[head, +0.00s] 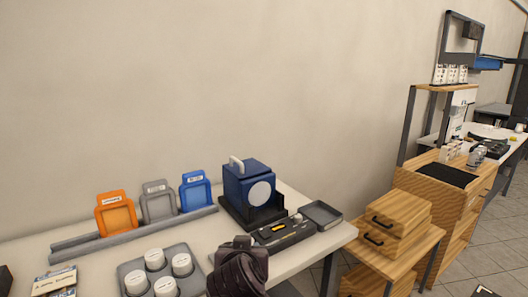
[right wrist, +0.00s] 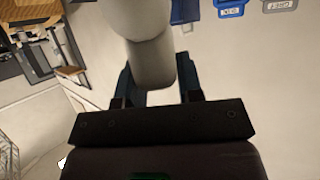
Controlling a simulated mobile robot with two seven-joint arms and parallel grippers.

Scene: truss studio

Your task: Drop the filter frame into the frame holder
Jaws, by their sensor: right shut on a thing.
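Three labelled frames, orange (head: 115,214), grey (head: 158,203) and blue (head: 193,191), stand upright in a long grey rack (head: 80,248) against the wall. The blue frame (right wrist: 230,9) and grey frame (right wrist: 280,5) also show upside down in the right wrist view. A dark blue box (head: 236,190) with a white round face and white handle stands on a black base. I cannot tell which part is the frame holder. My right gripper (right wrist: 156,88) is shut on a pale rounded thing (right wrist: 152,58); the head view shows only its dark body (head: 238,268). My left gripper is out of view.
A grey tray (head: 133,270) with white-topped canisters (head: 164,287) is front left. Wooden drawers (head: 398,217) stand beyond the table's right edge.

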